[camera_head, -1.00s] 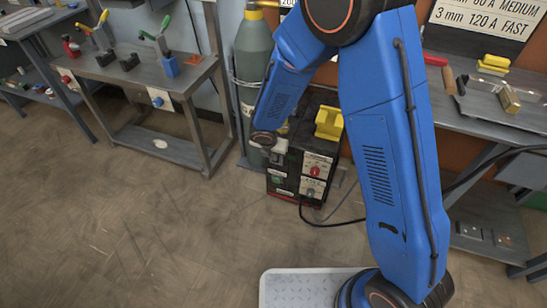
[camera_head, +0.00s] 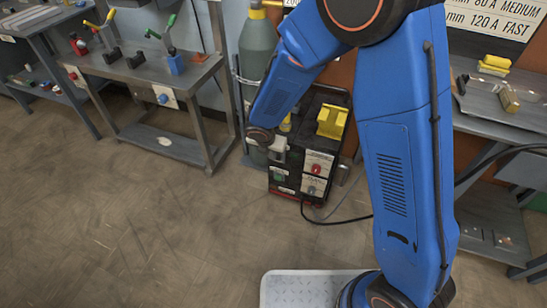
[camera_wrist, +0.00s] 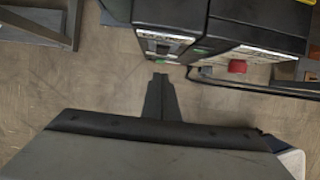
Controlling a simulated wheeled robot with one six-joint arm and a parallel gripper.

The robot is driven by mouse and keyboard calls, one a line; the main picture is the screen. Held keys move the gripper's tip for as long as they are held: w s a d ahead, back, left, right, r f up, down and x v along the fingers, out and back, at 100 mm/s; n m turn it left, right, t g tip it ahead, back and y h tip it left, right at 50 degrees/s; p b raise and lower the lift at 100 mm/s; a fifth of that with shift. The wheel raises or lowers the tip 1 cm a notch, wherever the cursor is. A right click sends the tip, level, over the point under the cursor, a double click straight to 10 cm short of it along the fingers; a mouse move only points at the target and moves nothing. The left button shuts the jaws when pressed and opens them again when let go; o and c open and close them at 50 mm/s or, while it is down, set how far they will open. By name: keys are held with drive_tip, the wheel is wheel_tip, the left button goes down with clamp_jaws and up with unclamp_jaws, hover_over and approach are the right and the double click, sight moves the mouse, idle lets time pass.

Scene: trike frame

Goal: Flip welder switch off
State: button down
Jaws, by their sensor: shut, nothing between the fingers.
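The welder (camera_head: 330,152) is a black box with a yellow block on top and labelled panels on its front. A red knob (camera_head: 316,168) sits on its right panel and a green switch (camera_head: 278,177) low on its left side. In the wrist view the welder (camera_wrist: 170,14) is at the top, with the red knob (camera_wrist: 237,66) to the right and a small green part (camera_wrist: 185,63) near the middle. My gripper (camera_wrist: 160,77) is shut and empty, its tips pointing toward the welder front, apart from it in the picture. In the head view my gripper (camera_head: 279,150) covers part of the welder's left side.
A metal bench (camera_head: 150,75) with clamps is at the left, another bench (camera_head: 490,115) at the right. A dark cable (camera_head: 335,222) lies on the floor by the welder. The floor in front is clear.

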wheel_tip(320, 180, up, 7)
drive_tip(key=shift+s+a, duration=0.2)
drive_tip(key=shift+s, duration=0.25)
idle(0.3)
drive_tip(key=s+d+r+m, duration=0.4)
drive_tip(key=d+r+m, duration=0.4)
drive_tip(key=d, duration=0.2)
drive_tip(key=s+d+r+m, duration=0.4)
drive_tip(key=d+r+m, duration=0.3)
drive_tip(key=d+r, duration=0.3)
drive_tip(key=s+d+r+m, duration=0.1)
drive_tip(key=s+d+m, duration=0.2)
drive_tip(key=s+m, duration=0.2)
drive_tip(key=s+d+r+m+y, duration=0.1)
drive_tip(key=s+d+r+m, duration=0.1)
drive_tip(key=s+d+m, duration=0.2)
drive_tip(key=s+d+r+m, duration=0.2)
drive_tip(key=s+d+m, duration=0.2)
drive_tip(key=s+m, duration=0.4)
drive_tip(key=s, duration=0.3)
drive_tip(key=shift+s+t, duration=0.25)
drive_tip(key=shift+t, duration=0.15)
